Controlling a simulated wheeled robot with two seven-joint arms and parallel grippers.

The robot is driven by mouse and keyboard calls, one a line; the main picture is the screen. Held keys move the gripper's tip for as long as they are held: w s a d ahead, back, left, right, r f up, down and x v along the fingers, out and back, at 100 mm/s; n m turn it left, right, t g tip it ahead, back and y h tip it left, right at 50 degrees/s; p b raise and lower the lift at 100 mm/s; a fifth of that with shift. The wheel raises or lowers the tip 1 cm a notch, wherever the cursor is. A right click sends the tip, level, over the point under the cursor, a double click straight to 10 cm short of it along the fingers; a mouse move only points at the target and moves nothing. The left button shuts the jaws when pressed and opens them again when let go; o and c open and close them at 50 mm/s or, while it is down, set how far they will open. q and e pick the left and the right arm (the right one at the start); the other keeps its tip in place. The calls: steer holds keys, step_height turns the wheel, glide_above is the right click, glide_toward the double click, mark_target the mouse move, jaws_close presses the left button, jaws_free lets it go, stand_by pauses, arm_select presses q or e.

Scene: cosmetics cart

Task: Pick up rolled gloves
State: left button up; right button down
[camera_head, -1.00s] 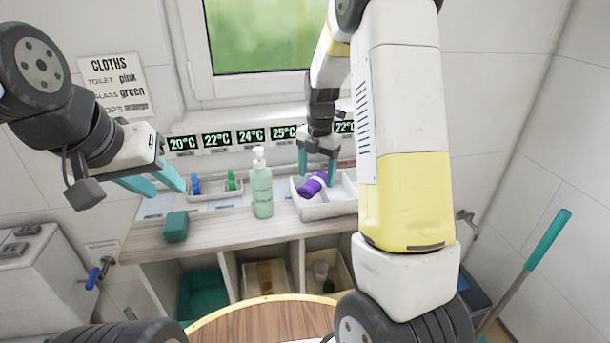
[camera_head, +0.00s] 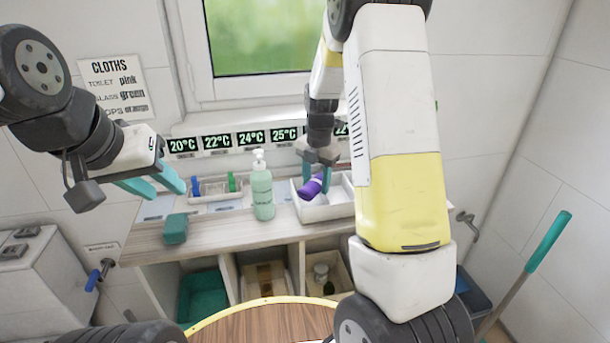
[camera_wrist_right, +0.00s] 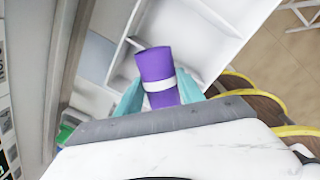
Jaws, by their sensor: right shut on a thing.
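The rolled gloves are a purple roll with a white band (camera_wrist_right: 157,66) in the right wrist view. They also show as a small purple roll (camera_head: 311,187) in the head view, at the white divided tray (camera_head: 325,207) on the shelf. My right gripper (camera_wrist_right: 158,98) is shut on the roll, with one teal finger on each side of it. Whether the roll touches the tray is hard to tell. My left gripper (camera_head: 160,184) is open and empty above the left part of the counter, its teal fingers apart.
A green pump bottle (camera_head: 262,190) stands left of the tray. A small tray with blue and green items (camera_head: 215,187) and a teal block (camera_head: 175,229) are further left. Open compartments with bins (camera_head: 203,297) lie below the counter.

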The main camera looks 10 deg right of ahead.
mark_target(316, 180)
steer(key=shift+r, duration=0.15)
step_height(316, 180, up, 4)
steer(key=shift+f, duration=0.25)
steer(key=s+a+r, duration=0.1)
steer(key=s+a, duration=0.8)
steer(key=s, duration=0.4)
steer(key=shift+s, duration=0.2)
steer(key=shift+d+r, duration=0.1)
